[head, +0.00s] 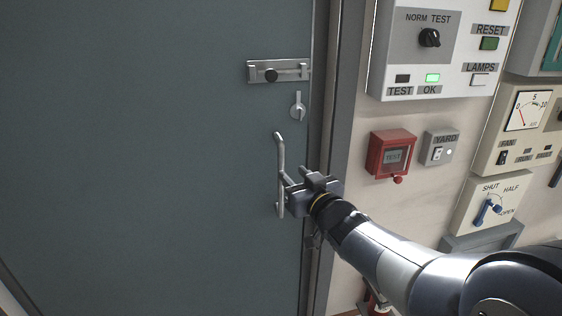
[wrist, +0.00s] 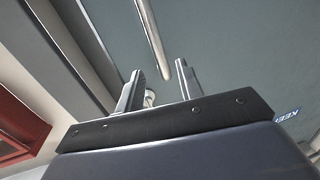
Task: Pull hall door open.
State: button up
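The hall door (head: 150,150) is a grey-green panel that looks shut in its frame. Its handle (head: 280,150) is an upright metal bar near the right edge. In the head view my gripper (head: 287,186) is at the lower half of the handle, coming from the right. In the wrist view the two fingers (wrist: 158,85) stand apart, and the handle bar (wrist: 152,38) appears between them with a gap on both sides. I cannot tell whether either finger touches it. A slide bolt (head: 278,71) and a small turn latch (head: 298,106) sit above the handle.
My arm passes in front of the wall below these. The door face left of the handle is clear.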

aim_at(283, 163)
jog(key=x, duration=0.8)
jog(key=shift+p, duration=0.3)
jog(key=shift+c, duration=0.3)
grip_shut()
